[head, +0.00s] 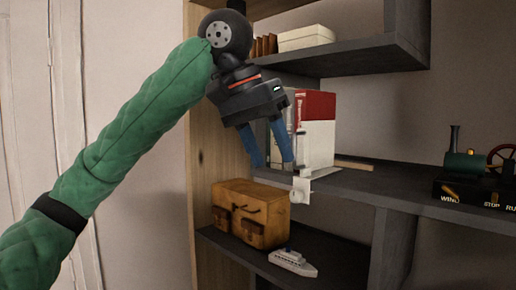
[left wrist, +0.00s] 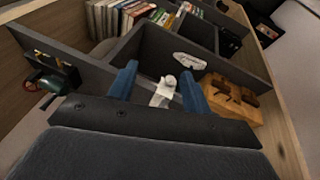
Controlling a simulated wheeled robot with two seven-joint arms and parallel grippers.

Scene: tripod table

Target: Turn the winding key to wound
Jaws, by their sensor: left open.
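A dark toy engine (head: 474,186) with a green boiler, a chimney and a red wheel stands on the middle shelf at the right edge. Its black base carries the words WIND, STOP and RUN. The engine also shows at the left of the left wrist view (left wrist: 48,84). I cannot make out a winding key or its setting. My left gripper (head: 268,158) is open, with blue fingers pointing down, well left of the engine. A white piece with a round knob (head: 301,190) shows beside its fingers, and between them in the left wrist view (left wrist: 164,92). My right gripper is not in view.
Red and white books (head: 318,128) stand on the middle shelf (head: 365,188) behind the gripper. A brown case (head: 262,214) and a white toy ship (head: 293,262) sit on the lower shelf. The shelf between books and engine is mostly clear. An upper shelf (head: 345,56) hangs above.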

